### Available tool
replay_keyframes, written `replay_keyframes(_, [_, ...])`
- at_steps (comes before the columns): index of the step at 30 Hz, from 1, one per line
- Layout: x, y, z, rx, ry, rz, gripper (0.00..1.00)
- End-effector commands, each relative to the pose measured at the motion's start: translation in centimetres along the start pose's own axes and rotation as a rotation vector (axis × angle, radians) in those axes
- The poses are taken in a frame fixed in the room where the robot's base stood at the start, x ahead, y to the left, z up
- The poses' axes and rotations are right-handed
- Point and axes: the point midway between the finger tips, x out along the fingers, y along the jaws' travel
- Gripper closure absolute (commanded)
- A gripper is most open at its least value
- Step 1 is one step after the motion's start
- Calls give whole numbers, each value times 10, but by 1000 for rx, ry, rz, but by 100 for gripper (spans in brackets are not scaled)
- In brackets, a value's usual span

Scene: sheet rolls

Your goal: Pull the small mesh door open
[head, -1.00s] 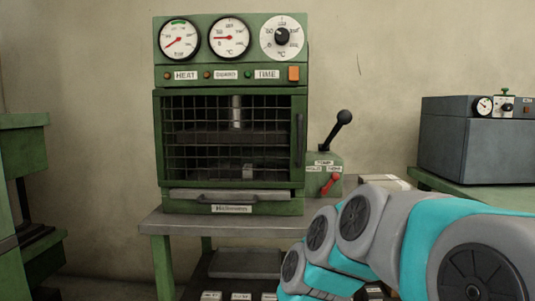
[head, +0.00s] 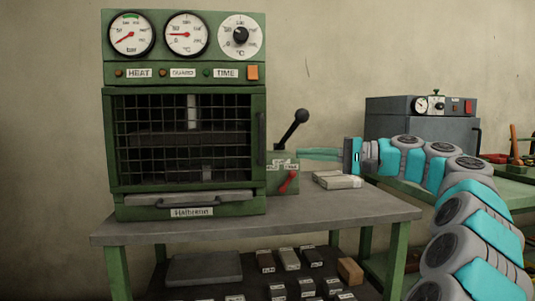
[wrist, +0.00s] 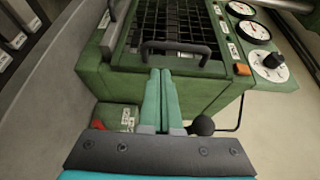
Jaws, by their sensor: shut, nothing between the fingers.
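The small mesh door (head: 183,160), a green frame with dark wire grid, sits on the front of the green press and looks shut. Its dark upright handle (head: 262,138) is on the door's right side. In the wrist view the mesh (wrist: 172,20) is at the top, with the handle (wrist: 176,47) just beyond my fingertips. My gripper (head: 300,154) is shut and empty, pointing left toward the handle side from the right. It also shows in the wrist view (wrist: 160,73). A small gap seems to separate fingertips and handle; contact cannot be told.
A black-knobbed lever (head: 297,122) and red lever (head: 289,181) stand on a green box (head: 283,172) right of the press, close to my fingers. A pale block (head: 338,180) lies on the grey table (head: 350,210). A grey machine (head: 385,127) stands behind my arm.

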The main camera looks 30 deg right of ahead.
Motion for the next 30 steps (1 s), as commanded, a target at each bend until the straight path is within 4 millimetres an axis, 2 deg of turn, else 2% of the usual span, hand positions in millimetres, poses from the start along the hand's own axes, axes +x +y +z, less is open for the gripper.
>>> replay_keyframes(5, [13, -1, -1, -1, 1, -3, 100])
replay_keyframes(18, [84, -1, 0, -2, 0, -2, 100])
replay_keyframes(24, [97, -2, -1, -3, 3, -2, 100])
replay_keyframes(30, [98, -2, -1, -3, 3, -2, 100])
